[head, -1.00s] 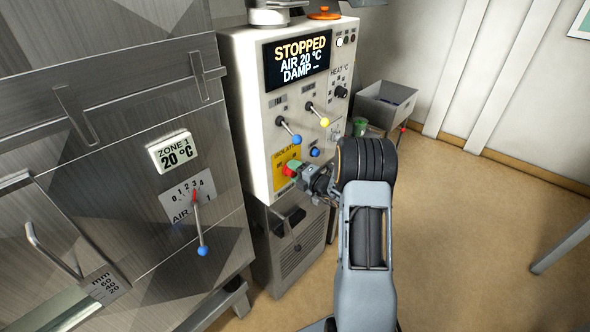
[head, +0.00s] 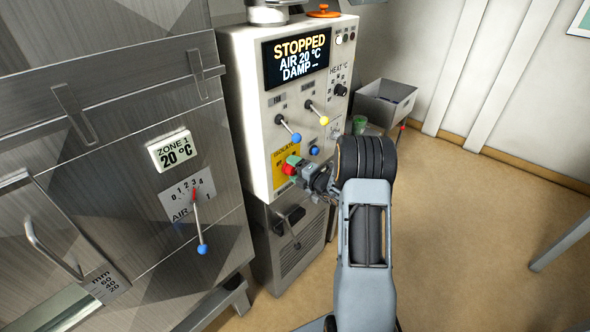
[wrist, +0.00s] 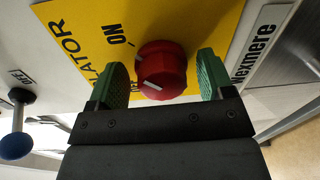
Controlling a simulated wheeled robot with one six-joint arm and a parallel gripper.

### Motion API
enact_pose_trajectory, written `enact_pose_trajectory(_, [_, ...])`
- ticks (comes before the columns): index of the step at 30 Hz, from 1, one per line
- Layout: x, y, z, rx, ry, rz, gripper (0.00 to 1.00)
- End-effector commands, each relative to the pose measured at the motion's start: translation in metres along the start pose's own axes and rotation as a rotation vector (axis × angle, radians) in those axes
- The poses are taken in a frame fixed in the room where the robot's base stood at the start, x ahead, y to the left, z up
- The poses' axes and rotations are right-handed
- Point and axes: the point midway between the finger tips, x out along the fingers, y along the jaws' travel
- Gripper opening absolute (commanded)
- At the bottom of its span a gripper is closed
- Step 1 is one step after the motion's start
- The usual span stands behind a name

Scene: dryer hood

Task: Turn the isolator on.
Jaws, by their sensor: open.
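The isolator is a red round knob (wrist: 162,70) on a yellow plate (wrist: 75,22) lettered ISOLATOR, with the word ON above and left of the knob. A white line on the knob's face slants across its lower part. The plate (head: 283,157) and knob (head: 289,168) also show in the head view, low on the white control box. My gripper (wrist: 163,80) is open, its green pads standing to the left and right of the knob, with a visible gap on each side. In the head view, my gripper (head: 300,168) partly covers the plate.
The control box display (head: 298,57) reads STOPPED. Levers with a blue ball (head: 296,138) and a yellow ball (head: 324,121) stick out just above my gripper. A steel cabinet (head: 120,200) stands to the left.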

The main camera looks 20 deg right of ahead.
Motion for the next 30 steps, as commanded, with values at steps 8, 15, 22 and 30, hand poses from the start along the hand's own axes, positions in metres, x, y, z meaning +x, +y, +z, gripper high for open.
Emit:
enact_pose_trajectory(8, [-0.025,-0.002,0.001,0.0,-0.004,-0.001,0.74])
enact_pose_trajectory(15, [-0.075,-0.002,0.001,0.0,-0.005,-0.001,0.74])
enact_pose_trajectory(22, [-0.114,-0.001,0.001,-0.001,-0.003,0.0,0.74])
enact_pose_trajectory(30, [-0.136,0.0,0.001,-0.001,-0.001,0.001,0.74])
